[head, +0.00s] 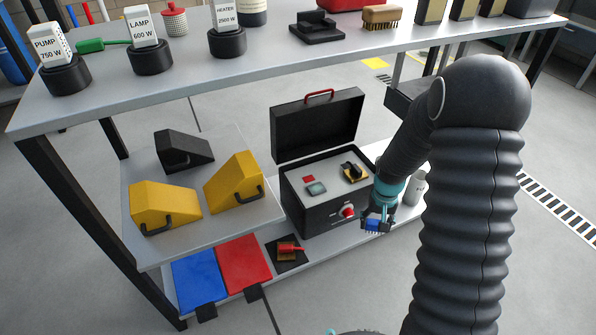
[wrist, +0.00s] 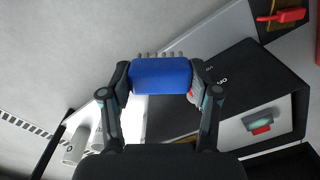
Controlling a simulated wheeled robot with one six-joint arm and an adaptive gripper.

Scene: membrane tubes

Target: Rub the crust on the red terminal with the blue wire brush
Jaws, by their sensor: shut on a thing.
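My gripper (head: 376,221) is shut on the blue wire brush (head: 374,226), low in front of the black box's right front corner. In the wrist view the brush's blue block (wrist: 161,77) lies between both fingers, with its short grey bristles pointing to the top of the picture. The red terminal (head: 348,211) sticks out of the box's front face, a little left of the brush. In the wrist view a small part of it (wrist: 190,96) shows beside the right finger, mostly hidden. The crust is too small to make out. I cannot tell whether bristles touch the terminal.
The black box (head: 310,219) stands open on the lower shelf, lid up. A red-handled tool (head: 288,247) lies on a black mat left of it. A grey bottle (head: 416,188) stands close right of my gripper. Open floor lies in front.

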